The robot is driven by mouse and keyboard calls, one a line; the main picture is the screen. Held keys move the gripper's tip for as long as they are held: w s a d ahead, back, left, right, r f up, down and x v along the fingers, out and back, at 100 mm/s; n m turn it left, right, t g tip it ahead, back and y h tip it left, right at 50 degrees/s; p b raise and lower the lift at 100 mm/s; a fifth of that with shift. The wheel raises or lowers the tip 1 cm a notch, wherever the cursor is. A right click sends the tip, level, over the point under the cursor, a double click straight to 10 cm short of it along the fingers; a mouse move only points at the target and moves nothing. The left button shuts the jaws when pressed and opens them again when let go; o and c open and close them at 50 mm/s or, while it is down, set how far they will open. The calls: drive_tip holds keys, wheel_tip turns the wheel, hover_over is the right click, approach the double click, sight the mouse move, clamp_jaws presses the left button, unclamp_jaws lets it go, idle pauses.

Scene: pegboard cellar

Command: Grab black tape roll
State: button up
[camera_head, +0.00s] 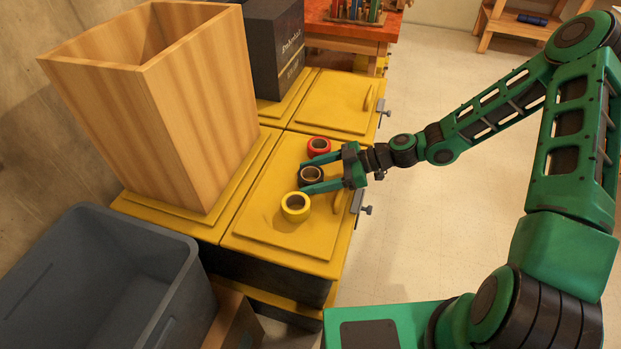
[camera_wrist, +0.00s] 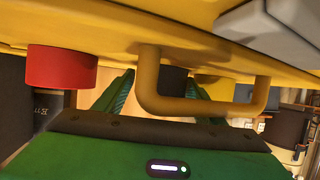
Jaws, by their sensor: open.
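A black tape roll (camera_head: 311,175) lies on the yellow cabinet lid, between a red roll and a yellow roll. My gripper (camera_head: 303,174) is open, its two green fingers reaching in from the right on either side of the black roll. In the wrist view my gripper (camera_wrist: 160,92) points across the lid, and the black roll (camera_wrist: 174,80) shows dark between the fingers, partly hidden behind a yellow handle. I cannot tell whether either finger touches it.
A red tape roll (camera_head: 318,146) and a yellow tape roll (camera_head: 295,207) lie close beside the fingers. The lid's yellow handle (camera_wrist: 205,108) stands near my gripper. A tall wooden bin (camera_head: 175,110) and a grey tub (camera_head: 95,285) stand left; clear floor (camera_head: 430,230) lies right.

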drive_tip(key=c, duration=0.9)
